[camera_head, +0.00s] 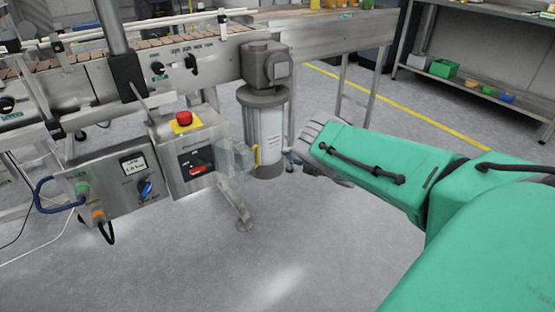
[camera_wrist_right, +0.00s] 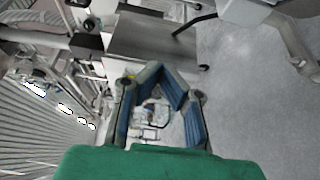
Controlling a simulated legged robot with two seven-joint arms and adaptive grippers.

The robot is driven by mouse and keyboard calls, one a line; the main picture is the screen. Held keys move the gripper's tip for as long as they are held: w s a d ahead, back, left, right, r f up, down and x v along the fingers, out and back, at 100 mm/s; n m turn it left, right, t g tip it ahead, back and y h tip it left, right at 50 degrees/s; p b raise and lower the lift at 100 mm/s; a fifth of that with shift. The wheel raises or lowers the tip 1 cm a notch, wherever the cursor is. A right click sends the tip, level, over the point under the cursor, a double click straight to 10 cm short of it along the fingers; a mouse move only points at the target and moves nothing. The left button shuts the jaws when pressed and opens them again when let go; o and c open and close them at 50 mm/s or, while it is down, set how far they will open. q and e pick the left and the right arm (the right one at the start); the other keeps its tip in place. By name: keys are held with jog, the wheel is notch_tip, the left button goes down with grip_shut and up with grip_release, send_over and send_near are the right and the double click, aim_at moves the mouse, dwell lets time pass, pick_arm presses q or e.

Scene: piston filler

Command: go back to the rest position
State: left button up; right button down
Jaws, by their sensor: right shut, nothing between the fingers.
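My right arm comes in from the right in the head view. Its gripper (camera_head: 308,152) is partly hidden by the green wrist and is just right of the grey cylinder (camera_head: 270,135) under the conveyor. In the right wrist view the blue-padded fingers (camera_wrist_right: 168,76) are shut, with nothing held between them. My left gripper is in neither view.
At the left stands the filler with its conveyor (camera_head: 150,45), a switch box (camera_head: 190,160) with a red emergency button (camera_head: 184,118), and a gauge panel (camera_head: 115,185). A shelf (camera_head: 500,105) with bins stands at the back right. The floor (camera_head: 260,260) in front is clear.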

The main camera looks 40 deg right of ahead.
jog(key=shift+d, duration=0.85)
jog(key=s+a+f+m+g+h, duration=0.4)
jog(key=s+a+f+m+g, duration=0.15)
jog(key=s+a+m, duration=0.35)
jog(key=s+a+f+m+g+h, duration=0.3)
jog(key=s+a+f+m+g, duration=0.2)
jog(key=s+a+f+m, duration=0.45)
jog(key=s+a+r+m+g, duration=0.1)
jog(key=s+a+r+g, duration=0.1)
jog(key=s+a, duration=0.35)
jog(key=s+a+r+m+g+y, duration=0.1)
jog(key=s+a+r+g, duration=0.15)
jog(key=s, duration=0.55)
jog(key=s+a+r+m+g, duration=0.1)
jog(key=s+a+r, duration=0.2)
jog(key=s, duration=0.4)
notch_tip(320, 180, up, 13)
jog(key=p, duration=1.3)
jog(key=shift+s+g, duration=0.3)
jog(key=shift+s, duration=0.05)
